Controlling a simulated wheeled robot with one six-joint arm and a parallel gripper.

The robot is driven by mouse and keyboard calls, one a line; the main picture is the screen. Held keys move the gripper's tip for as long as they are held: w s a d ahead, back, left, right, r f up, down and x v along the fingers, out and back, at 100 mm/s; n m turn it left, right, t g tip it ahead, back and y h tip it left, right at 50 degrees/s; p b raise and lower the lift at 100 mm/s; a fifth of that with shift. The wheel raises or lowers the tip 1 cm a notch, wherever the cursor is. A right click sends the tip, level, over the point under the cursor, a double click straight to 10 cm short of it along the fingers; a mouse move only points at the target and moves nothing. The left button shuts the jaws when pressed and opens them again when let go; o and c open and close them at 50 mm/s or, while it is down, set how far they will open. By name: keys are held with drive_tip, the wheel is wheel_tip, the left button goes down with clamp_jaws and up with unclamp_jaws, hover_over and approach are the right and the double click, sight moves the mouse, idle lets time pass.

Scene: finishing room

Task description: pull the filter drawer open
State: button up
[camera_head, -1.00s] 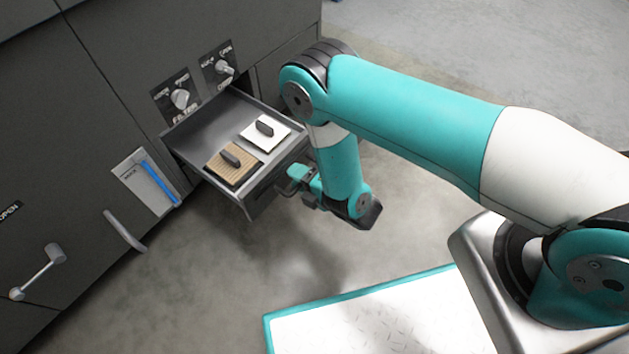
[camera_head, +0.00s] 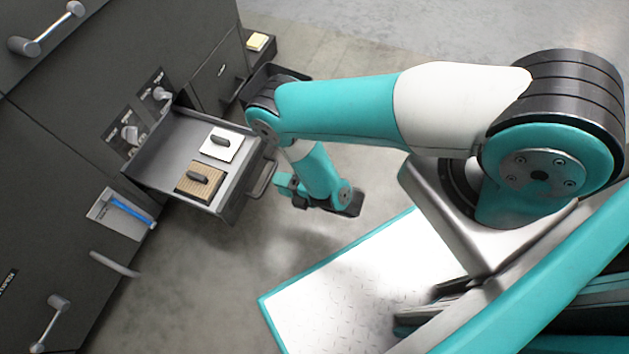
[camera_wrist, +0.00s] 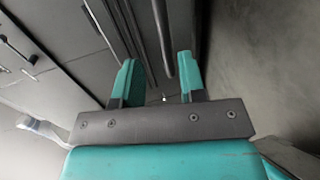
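The filter drawer (camera_head: 169,143) stands pulled out from the dark cabinet. It holds a tan pleated filter (camera_head: 200,180) and a white filter (camera_head: 222,143), each with a dark grip. Its bar handle (camera_head: 262,179) on the front is in plain view; the bar also shows in the wrist view (camera_wrist: 161,38), beyond the fingers. My gripper (camera_wrist: 158,76) is open, its two teal fingers apart with nothing between them. In the head view my gripper (camera_head: 279,186) is just off the drawer front, to the right of the handle, apparently apart from it.
Two knobs (camera_head: 130,134) sit on panels above the drawer. Another open drawer or bin (camera_head: 262,45) with a yellow item is farther back. Grey floor (camera_head: 200,290) is clear in front.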

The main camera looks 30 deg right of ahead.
drive_tip(key=p+v, duration=0.9)
drive_tip(key=p, duration=0.1)
